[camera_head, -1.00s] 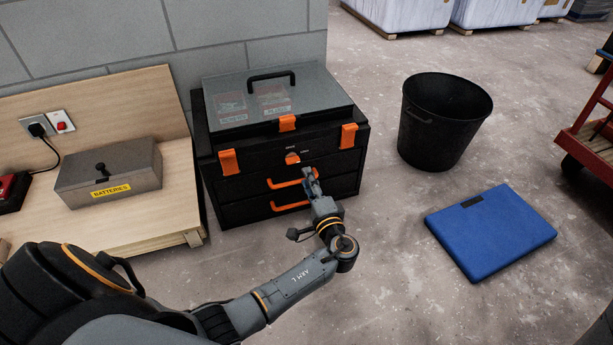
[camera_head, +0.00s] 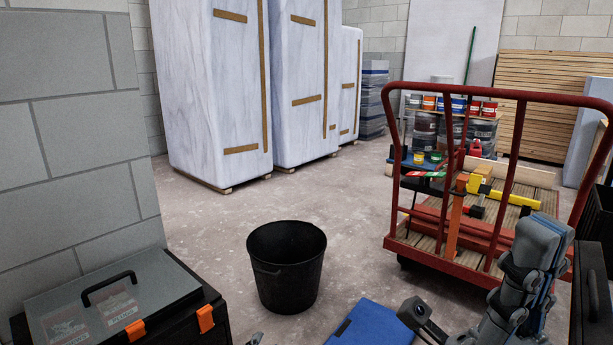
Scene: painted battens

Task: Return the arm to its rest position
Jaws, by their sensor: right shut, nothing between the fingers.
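My right gripper (camera_head: 543,236) points upward at the lower right, large and close to the camera. Its fingers are shut with nothing between them. It shows in front of the red trolley and touches nothing that I can see. A wrist camera (camera_head: 413,312) of mine sticks out to its left. Of my left arm, at most a small grey tip (camera_head: 256,339) shows at the bottom edge, right of the black toolbox (camera_head: 160,335). Whether those fingers are open or shut is hidden, as are the toolbox drawers.
A black bucket (camera_head: 287,268) stands on open floor. A blue flat case (camera_head: 372,325) lies beside it, cut by the bottom edge. The red trolley (camera_head: 440,252) carries battens and tools. Wrapped tall stacks (camera_head: 215,100) stand at the back.

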